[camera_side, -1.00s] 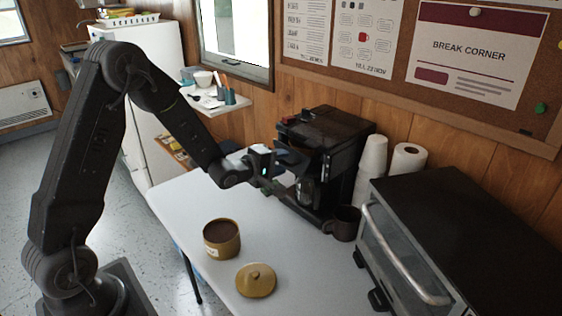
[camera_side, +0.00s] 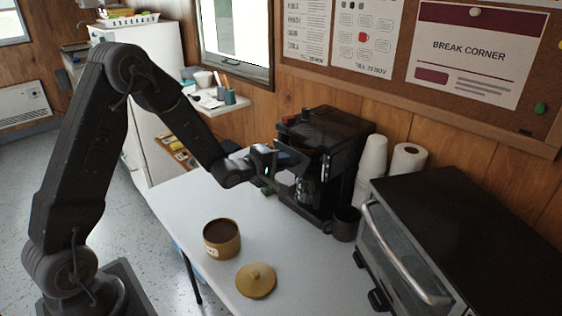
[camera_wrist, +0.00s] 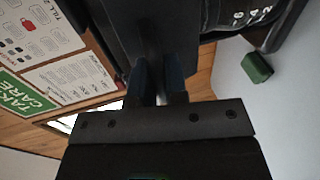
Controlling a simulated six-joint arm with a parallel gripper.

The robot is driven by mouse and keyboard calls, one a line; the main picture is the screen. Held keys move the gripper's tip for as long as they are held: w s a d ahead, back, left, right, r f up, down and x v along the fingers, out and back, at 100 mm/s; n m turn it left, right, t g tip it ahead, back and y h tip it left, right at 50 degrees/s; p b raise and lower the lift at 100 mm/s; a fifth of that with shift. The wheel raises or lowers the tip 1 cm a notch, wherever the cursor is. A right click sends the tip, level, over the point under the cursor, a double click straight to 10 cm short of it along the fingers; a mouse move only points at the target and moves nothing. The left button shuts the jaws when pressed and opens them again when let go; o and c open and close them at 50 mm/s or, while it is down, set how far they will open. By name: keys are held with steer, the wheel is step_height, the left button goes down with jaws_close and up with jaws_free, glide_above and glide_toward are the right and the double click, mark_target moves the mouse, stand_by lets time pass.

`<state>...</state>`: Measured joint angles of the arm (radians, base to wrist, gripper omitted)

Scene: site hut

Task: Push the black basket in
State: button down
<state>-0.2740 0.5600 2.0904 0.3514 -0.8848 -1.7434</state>
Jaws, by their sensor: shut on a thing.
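The black coffee maker (camera_side: 335,135) stands at the back of the white table. Its black basket (camera_side: 290,158) is at the machine's front, above the glass carafe (camera_side: 308,190), and seems to stick out of the front. My gripper (camera_side: 270,164) is at the basket's front. In the wrist view, my gripper's fingers (camera_wrist: 160,80) are shut on a dark part of the basket (camera_wrist: 160,30). The carafe with its white numbers (camera_wrist: 240,14) shows beside it. How far the basket sits inside the machine is hidden.
A dark mug (camera_side: 346,224) stands right of the machine, before stacked cups (camera_side: 372,158) and a toaster oven (camera_side: 465,240). An open canister (camera_side: 221,240) and its lid (camera_side: 256,281) are nearer. A green block (camera_wrist: 257,68) lies on the table.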

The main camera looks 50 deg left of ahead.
steer(key=x, duration=0.2)
steer(key=r+x, duration=0.1)
steer(key=x, duration=0.1)
steer(key=shift+w, duration=0.3)
steer(key=c, duration=1.2)
jaws_free()
steer(key=shift+o, duration=0.2)
steer(key=v, duration=1.3)
steer(key=shift+s, duration=0.4)
